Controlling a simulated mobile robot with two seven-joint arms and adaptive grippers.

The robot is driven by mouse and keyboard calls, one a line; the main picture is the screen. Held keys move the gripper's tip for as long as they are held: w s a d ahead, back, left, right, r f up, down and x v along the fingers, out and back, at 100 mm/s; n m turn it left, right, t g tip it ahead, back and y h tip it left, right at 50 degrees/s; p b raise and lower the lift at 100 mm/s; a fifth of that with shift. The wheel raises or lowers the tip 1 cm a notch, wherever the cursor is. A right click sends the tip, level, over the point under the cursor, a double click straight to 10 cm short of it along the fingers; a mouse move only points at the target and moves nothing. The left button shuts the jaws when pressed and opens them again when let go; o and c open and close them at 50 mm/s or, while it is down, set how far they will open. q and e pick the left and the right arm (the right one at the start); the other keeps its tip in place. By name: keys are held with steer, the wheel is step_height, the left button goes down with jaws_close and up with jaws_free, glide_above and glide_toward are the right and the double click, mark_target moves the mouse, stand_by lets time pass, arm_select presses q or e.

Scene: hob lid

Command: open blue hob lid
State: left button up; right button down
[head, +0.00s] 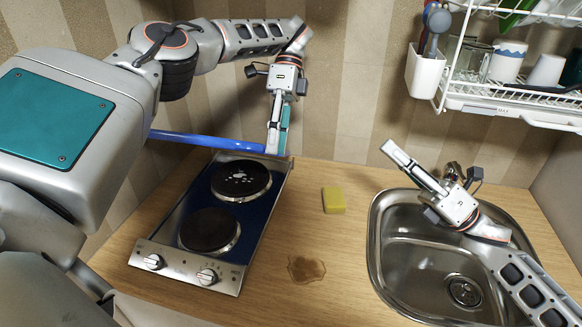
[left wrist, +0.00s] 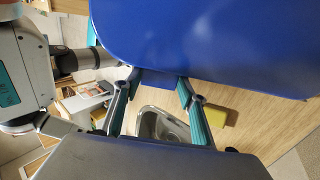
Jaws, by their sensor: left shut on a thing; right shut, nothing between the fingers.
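The blue hob lid (head: 205,141) stands raised at the back of the hob (head: 215,205). In the head view it shows almost edge-on as a narrow blue strip. Its broad blue face (left wrist: 200,40) fills the top of the left wrist view. My left gripper (head: 277,148) is at the lid's right end, and in the left wrist view its fingers (left wrist: 158,88) are shut on the lid's edge. My right gripper (head: 388,150) is shut and empty, above the back left of the sink.
Two dark burners and two front knobs (head: 208,276) are uncovered. A yellow sponge (head: 333,200) and a brown spill (head: 306,268) lie on the wooden counter between the hob and the sink (head: 420,262). A dish rack (head: 510,95) hangs at upper right.

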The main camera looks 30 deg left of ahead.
steer(key=s+a+f+n+g+h, duration=0.1)
steer(key=s+a+f+h, duration=0.1)
steer(key=a+f, duration=0.4)
steer(key=s+a+f+n+g+h, duration=0.1)
steer(key=s+a+f+g+h, duration=0.15)
steer(key=a+f, duration=0.4)
steer(key=w+a+r, duration=0.1)
steer(key=a+r, duration=0.3)
steer(key=a, duration=0.4)
steer(key=shift+t, duration=0.45)
steer(key=shift+a, duration=0.1)
